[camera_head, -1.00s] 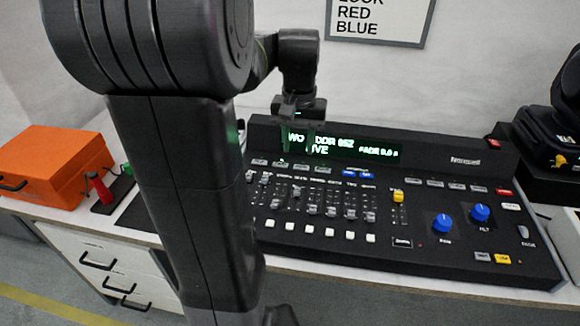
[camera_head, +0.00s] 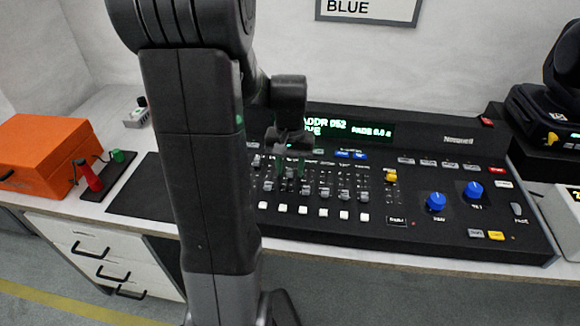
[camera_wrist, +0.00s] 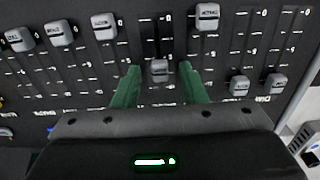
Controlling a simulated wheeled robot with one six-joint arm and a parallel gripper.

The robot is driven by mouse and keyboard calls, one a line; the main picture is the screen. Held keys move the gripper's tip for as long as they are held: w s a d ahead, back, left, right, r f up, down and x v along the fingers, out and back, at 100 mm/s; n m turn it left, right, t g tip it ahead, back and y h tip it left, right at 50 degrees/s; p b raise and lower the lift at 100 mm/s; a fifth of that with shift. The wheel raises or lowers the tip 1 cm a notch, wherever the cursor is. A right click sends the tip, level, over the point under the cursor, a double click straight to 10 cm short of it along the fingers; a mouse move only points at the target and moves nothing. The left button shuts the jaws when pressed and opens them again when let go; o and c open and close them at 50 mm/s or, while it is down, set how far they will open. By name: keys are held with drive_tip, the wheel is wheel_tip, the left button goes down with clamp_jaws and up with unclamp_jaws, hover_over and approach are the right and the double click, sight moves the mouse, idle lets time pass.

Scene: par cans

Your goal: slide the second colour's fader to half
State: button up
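The lighting console (camera_head: 400,215) shows in the head view with a row of grey fader caps. The wall sign (camera_head: 368,8) at the top shows the word BLUE; the rest is cut off. My gripper (camera_head: 287,182) is over the left part of the fader row. In the wrist view, my gripper (camera_wrist: 159,69) has its two green fingers apart, one on each side of a single grey fader cap (camera_wrist: 159,70), with a gap showing at both sides. The cap's label is too small to read.
Neighbouring fader caps (camera_wrist: 104,26) and (camera_wrist: 207,16) flank the fingers at other heights. The console has a lit display (camera_head: 365,131) and blue knobs (camera_head: 436,201). An orange box (camera_head: 35,150) stands left; a dark lamp fixture (camera_head: 545,115) stands right.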

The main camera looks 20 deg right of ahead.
sight(289, 179)
clamp_jaws()
drive_tip(key=shift+s+a, duration=0.35)
drive_tip(key=shift+s, duration=0.2)
unclamp_jaws()
wheel_tip(289, 179, up, 14)
drive_tip(key=p, duration=0.1)
drive_tip(key=shift+p, duration=0.4)
drive_tip(key=shift+f, duration=0.1)
